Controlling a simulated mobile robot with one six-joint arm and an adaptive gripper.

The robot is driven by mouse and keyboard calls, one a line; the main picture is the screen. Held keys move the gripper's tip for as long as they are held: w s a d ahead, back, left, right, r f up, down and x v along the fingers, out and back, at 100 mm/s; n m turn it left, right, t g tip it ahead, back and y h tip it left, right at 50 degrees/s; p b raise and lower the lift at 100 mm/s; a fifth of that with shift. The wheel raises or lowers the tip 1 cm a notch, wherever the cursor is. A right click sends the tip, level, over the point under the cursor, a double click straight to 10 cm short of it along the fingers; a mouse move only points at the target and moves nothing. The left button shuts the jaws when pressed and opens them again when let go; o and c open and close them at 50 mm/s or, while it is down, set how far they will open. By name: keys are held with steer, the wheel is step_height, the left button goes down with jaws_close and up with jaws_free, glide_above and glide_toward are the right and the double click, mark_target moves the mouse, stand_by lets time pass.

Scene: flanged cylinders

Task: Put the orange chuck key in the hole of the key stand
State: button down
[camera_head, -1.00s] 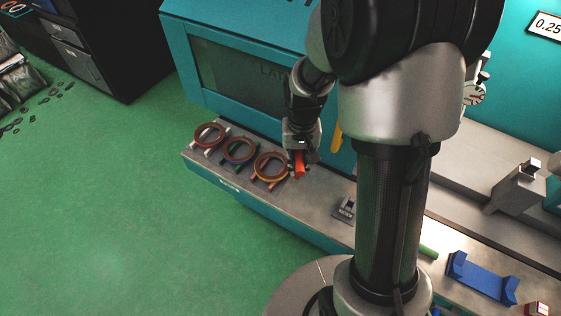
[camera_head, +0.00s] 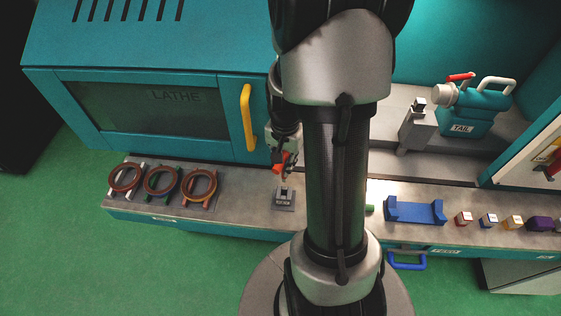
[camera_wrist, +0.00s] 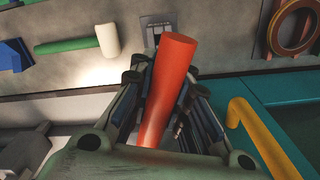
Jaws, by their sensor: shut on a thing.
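The orange chuck key (camera_head: 279,167) is held in my gripper (camera_head: 284,156). In the wrist view the orange key (camera_wrist: 168,88) sticks out between the two fingers as a thick cylinder pointing toward the bench. The key stand (camera_head: 284,198) is a small grey block with a label on the bench, just below and in front of the key in the head view. In the wrist view the stand (camera_wrist: 153,24) shows beyond the key's end, partly hidden by it. The key appears above the stand and apart from it. I cannot see the hole clearly.
Several ringed holders, one with a brown ring (camera_head: 200,187), stand left of the stand. A blue cradle (camera_head: 415,211) and small coloured blocks (camera_head: 464,218) lie to the right.

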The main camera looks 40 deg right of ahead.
mark_target(284, 181)
steer(key=shift+f, duration=0.1)
step_height(284, 181, down, 11)
steer(key=b, duration=0.8)
steer(key=shift+r, duration=0.2)
steer(key=shift+f+b, duration=0.55)
steer(key=shift+b, duration=0.1)
stand_by(0.4)
steer(key=c, duration=1.4)
jaws_free()
steer(key=shift+c, duration=0.2)
step_height(284, 181, up, 12)
steer(key=shift+a+r, duration=0.1)
